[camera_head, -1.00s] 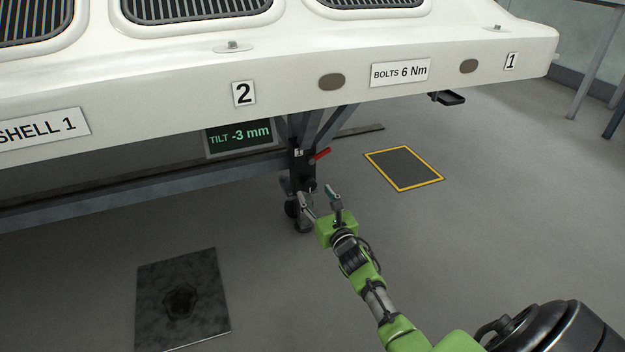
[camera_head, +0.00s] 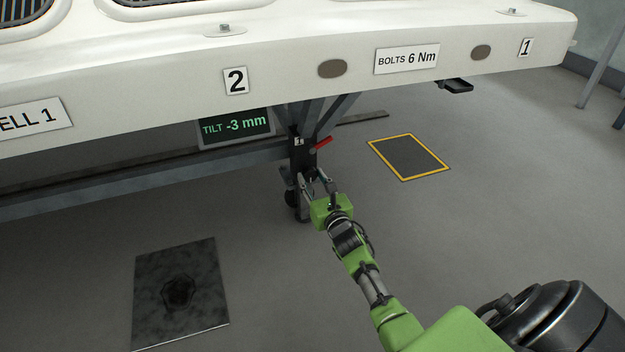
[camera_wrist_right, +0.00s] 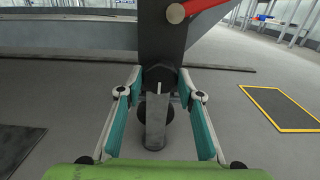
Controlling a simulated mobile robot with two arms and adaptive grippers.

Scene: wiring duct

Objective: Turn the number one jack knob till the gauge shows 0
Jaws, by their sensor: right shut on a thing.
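The gauge (camera_head: 236,127) under the white shell reads TILT -3 mm in green. The jack stands on the dark leg (camera_head: 301,160) below the shell, with a small white number label (camera_head: 299,142). Its dark round knob (camera_wrist_right: 159,77) has a pale line pointing down in the wrist view. My right gripper (camera_head: 317,179) is at the knob; in the wrist view its two fingertips (camera_wrist_right: 160,80) close on the knob from both sides. The knob is mostly hidden in the head view. My left gripper is not in view.
A red lever (camera_head: 322,143) sticks out just above the knob, also seen in the wrist view (camera_wrist_right: 200,7). The white shell (camera_head: 300,95) overhangs the leg. A yellow-edged floor mat (camera_head: 409,157) and a dark floor plate (camera_head: 181,293) lie on open floor.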

